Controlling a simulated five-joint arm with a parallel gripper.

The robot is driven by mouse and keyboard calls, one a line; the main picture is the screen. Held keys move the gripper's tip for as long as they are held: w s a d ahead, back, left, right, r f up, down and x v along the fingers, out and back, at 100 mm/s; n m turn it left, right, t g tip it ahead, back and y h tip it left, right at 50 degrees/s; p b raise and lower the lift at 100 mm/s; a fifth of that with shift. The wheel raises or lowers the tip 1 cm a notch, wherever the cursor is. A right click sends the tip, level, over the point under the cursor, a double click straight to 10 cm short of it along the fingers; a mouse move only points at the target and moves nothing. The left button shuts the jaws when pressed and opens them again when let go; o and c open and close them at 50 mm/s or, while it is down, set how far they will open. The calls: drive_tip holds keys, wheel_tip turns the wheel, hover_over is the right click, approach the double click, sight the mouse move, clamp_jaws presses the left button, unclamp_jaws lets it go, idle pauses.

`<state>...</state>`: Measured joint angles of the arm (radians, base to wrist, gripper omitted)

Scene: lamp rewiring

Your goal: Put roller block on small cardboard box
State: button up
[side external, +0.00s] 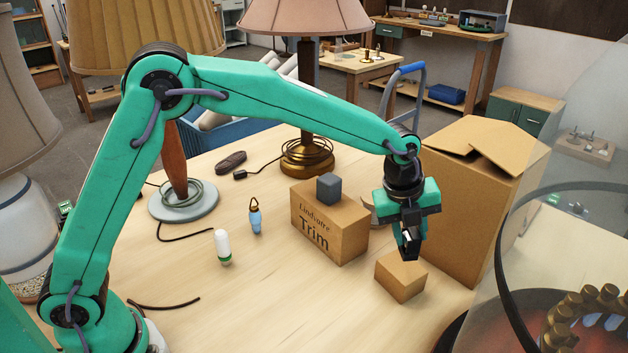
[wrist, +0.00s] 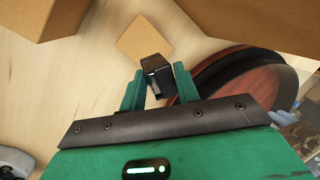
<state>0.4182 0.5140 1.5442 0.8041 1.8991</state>
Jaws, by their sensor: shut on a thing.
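The roller block, a small black block, shows between the fingers of my gripper in the side view (side external: 410,250) and in the wrist view (wrist: 156,70). My gripper (side external: 408,236) points down and is shut on it; its green fingers flank the block in the wrist view (wrist: 160,88). The small cardboard box (side external: 401,281) is plain and stands on the table just below the block. In the wrist view the box (wrist: 142,36) lies just beyond the block, whose end overlaps its near corner. I cannot tell whether block and box touch.
A larger box marked "Lindvore Trim" (side external: 318,229) with a grey cube (side external: 328,188) on top stands to the left. A tall cardboard box (side external: 468,206) stands close behind. A glass cover (side external: 560,260) is at right.

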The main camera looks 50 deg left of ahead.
drive_tip(key=shift+w+a+f, duration=0.2)
drive_tip(key=shift+w+f, duration=0.05)
drive_tip(key=shift+f, duration=0.6)
drive_tip(key=shift+w+a+f, duration=0.2)
drive_tip(key=shift+w+f, duration=0.1)
drive_tip(key=shift+f, duration=0.6)
drive_tip(key=shift+w+a+f, duration=0.2)
drive_tip(key=shift+w+f, duration=0.05)
drive_tip(key=shift+f, duration=0.6)
drive_tip(key=o, duration=1.1)
drive_tip(key=shift+f, duration=0.15)
drive_tip(key=v, duration=1.2)
drive_tip(key=shift+d, duration=0.1)
